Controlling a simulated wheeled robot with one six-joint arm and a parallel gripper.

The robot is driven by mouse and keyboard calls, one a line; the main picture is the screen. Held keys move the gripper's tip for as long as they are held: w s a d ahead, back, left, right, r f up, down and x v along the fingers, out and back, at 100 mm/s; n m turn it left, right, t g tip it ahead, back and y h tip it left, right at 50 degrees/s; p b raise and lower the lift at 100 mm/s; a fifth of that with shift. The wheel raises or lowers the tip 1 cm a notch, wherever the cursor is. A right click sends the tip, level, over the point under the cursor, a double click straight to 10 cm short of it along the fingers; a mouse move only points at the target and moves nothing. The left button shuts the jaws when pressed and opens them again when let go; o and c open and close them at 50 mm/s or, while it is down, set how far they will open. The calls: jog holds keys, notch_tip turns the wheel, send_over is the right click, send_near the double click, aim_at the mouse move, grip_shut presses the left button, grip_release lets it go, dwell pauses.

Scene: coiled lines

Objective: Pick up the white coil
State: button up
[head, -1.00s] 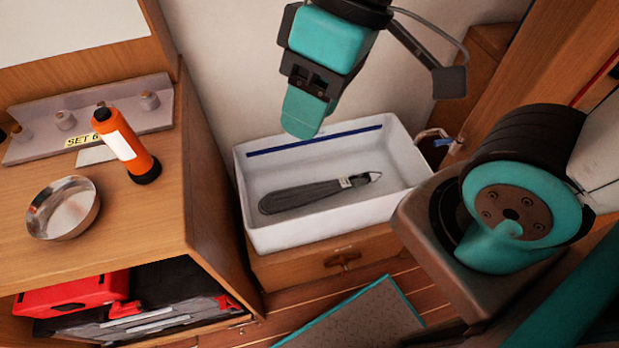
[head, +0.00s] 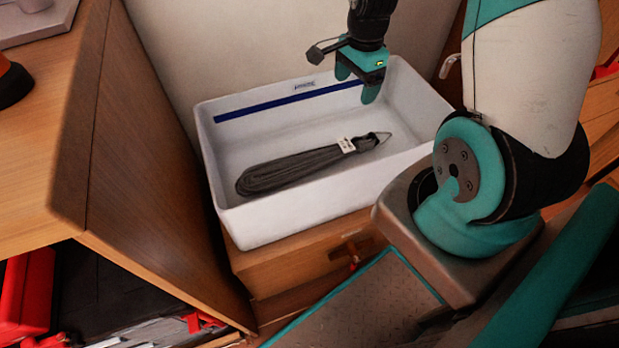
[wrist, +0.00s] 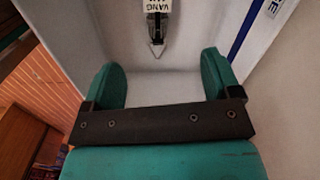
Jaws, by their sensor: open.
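One coil is in view, a long dark grey bundle of line (head: 295,168); I see no white coil. It lies flat on the floor of a white bin (head: 310,212), slanting up to the right. A white tag (head: 346,145) sits near its right end, which tapers to a thin point. My gripper (head: 357,84) is open and empty over the bin's back right part, above and beyond the tagged end. In the wrist view the coil's tagged end (wrist: 157,30) shows at the top, ahead of the fingers (wrist: 161,68), and the tag partly reads "VANG".
The bin has raised walls with a blue stripe inside the back one. It stands on a wooden drawer unit (head: 290,272). A tall wooden cabinet (head: 150,170) stands close on the left. A wall is right behind the bin.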

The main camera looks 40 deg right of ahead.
jog(key=m+b, duration=0.1)
jog(key=m, duration=0.1)
send_near(358, 139)
jog(key=f+b, duration=0.1)
jog(key=f, duration=0.1)
jog(key=f+b, duration=0.1)
jog(key=f, duration=0.1)
jog(key=f+b, duration=0.2)
jog(key=shift+w+a+f, duration=0.1)
jog(key=shift+a+f, duration=0.1)
jog(key=shift+a, duration=0.1)
jog(key=shift+d+f+b, duration=0.15)
jog(key=shift+f+b, duration=1.35)
jog(key=shift+f, duration=1.55)
jog(key=shift+r, duration=0.1)
jog(key=shift+c, duration=0.2)
jog(key=c, duration=1.2)
jog(key=shift+r, duration=0.15)
notch_tip(358, 139, up, 20)
jog(key=p, duration=0.7)
